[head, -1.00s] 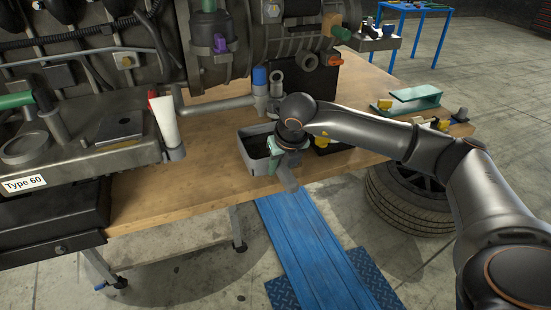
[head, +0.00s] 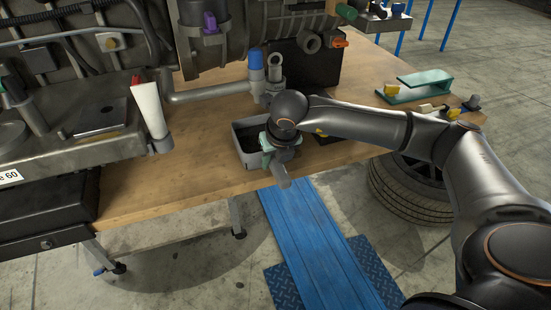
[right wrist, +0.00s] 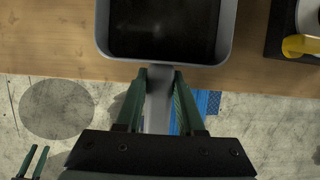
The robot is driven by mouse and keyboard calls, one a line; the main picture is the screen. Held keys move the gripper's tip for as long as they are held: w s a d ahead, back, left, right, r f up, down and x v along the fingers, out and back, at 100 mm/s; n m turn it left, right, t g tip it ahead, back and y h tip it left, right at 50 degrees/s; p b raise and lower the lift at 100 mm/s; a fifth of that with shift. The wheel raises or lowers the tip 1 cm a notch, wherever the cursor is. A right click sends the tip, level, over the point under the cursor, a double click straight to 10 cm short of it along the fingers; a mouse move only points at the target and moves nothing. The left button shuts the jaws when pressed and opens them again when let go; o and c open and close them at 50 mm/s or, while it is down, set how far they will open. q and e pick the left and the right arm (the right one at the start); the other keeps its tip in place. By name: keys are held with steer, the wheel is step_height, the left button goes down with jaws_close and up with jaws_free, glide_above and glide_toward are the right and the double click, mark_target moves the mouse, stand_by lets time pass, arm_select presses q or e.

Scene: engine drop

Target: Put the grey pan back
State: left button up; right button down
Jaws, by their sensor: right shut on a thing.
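The grey pan (head: 237,138) is an open rectangular tray with a dark inside and a grey handle. It is at the front edge of the wooden workbench, with its handle (head: 278,174) sticking out past the edge. My right gripper (head: 272,153) is at the pan's near side. In the right wrist view, the green fingers (right wrist: 160,80) are shut on the handle of the pan (right wrist: 228,35), close to its wall. I cannot tell whether the pan touches the bench. My left gripper (right wrist: 31,160) shows at the lower left of the right wrist view, its fingers apart and empty.
The workbench (head: 190,180) carries a large engine (head: 225,35) behind the pan and a white bottle (head: 149,112) to the left. A black box (head: 310,62) and a green bracket (head: 415,86) stand to the right. A tire (head: 408,195) and blue ramp (head: 315,240) are below.

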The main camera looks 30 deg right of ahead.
steer(key=shift+f+b, duration=0.15)
steer(key=shift+b, duration=0.15)
steer(key=c, duration=0.5)
jaws_free()
